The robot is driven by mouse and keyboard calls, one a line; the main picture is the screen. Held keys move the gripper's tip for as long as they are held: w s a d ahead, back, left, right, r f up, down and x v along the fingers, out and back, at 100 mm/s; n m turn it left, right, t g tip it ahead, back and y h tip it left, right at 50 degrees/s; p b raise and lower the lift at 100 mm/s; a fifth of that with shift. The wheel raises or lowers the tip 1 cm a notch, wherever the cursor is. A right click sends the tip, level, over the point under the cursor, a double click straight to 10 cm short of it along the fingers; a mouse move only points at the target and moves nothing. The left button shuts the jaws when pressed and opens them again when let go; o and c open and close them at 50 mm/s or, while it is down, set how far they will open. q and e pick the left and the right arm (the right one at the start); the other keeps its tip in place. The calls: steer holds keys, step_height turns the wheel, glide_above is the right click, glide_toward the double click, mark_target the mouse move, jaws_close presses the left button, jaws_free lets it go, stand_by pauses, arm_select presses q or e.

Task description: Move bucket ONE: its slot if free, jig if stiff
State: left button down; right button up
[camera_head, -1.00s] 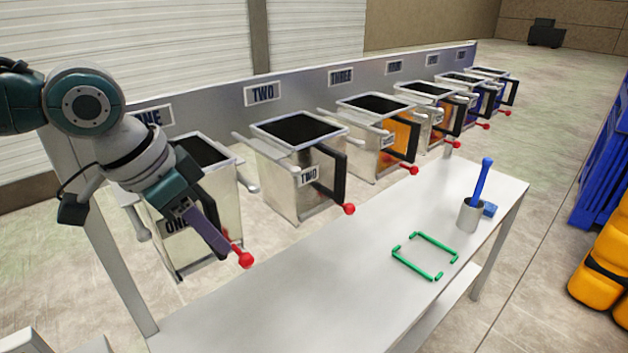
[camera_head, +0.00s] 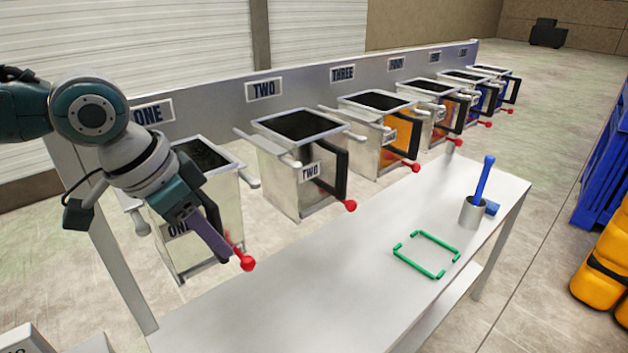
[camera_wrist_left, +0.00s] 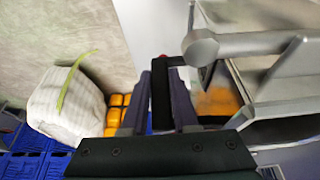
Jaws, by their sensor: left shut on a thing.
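Bucket ONE (camera_head: 226,196) is a pale, square, metal-edged bucket with dark contents, below the rail plate ONE (camera_head: 152,113). My left gripper (camera_head: 218,245) is shut on its black front handle (camera_head: 212,208). The handle bar (camera_wrist_left: 164,100) also shows between the fingers in the left wrist view. A red knob (camera_head: 247,263) shows just past the fingertips. My left forearm and wrist cover part of the bucket's left side. Green corner marks (camera_head: 427,254) outline an empty square on the bench (camera_head: 330,270). My right gripper is not in view.
Bucket TWO (camera_head: 285,185) hangs close to the right of bucket ONE, with several more buckets beyond. The near bench is clear.

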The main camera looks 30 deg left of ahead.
arm_select(q)
steer(key=c, duration=0.6)
jaws_free()
